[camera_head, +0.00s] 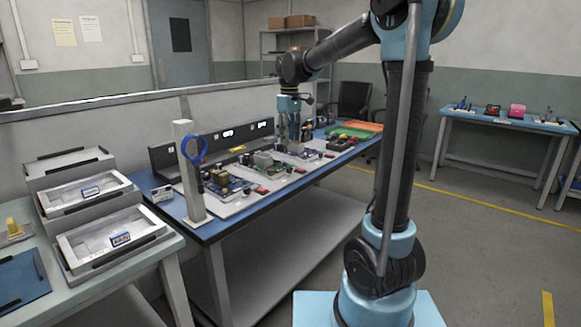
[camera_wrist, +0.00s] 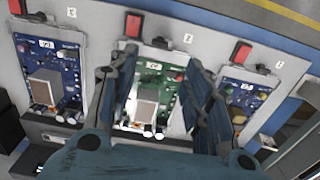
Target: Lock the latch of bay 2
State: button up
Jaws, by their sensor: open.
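In the wrist view, the middle bay, whose label (camera_wrist: 187,38) appears to read 2, holds a green circuit board (camera_wrist: 160,85). A red latch block (camera_wrist: 133,24) on a dark base sits at the bay's upper left corner. I cannot tell whether it is locked. My gripper (camera_wrist: 165,75) is open and empty above the green board, its fingers on either side of it, with the red block beyond the left finger. In the head view, my gripper (camera_head: 290,135) points down over the far part of the blue bench, and its fingertips are hard to make out.
Blue boards lie in the left bay (camera_wrist: 45,75) and right bay (camera_wrist: 245,95); another red block (camera_wrist: 241,52) is by the right one. A post with a blue ring (camera_head: 196,146) stands at the bench's near end. Trays (camera_head: 115,240) stand on the left table.

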aim_at(289, 171)
notch_tip(289, 171, down, 12)
jog(key=shift+r, duration=0.15)
dwell(0.3)
jog(key=shift+c, duration=0.2)
grip_shut()
jog(key=shift+d, duration=0.1)
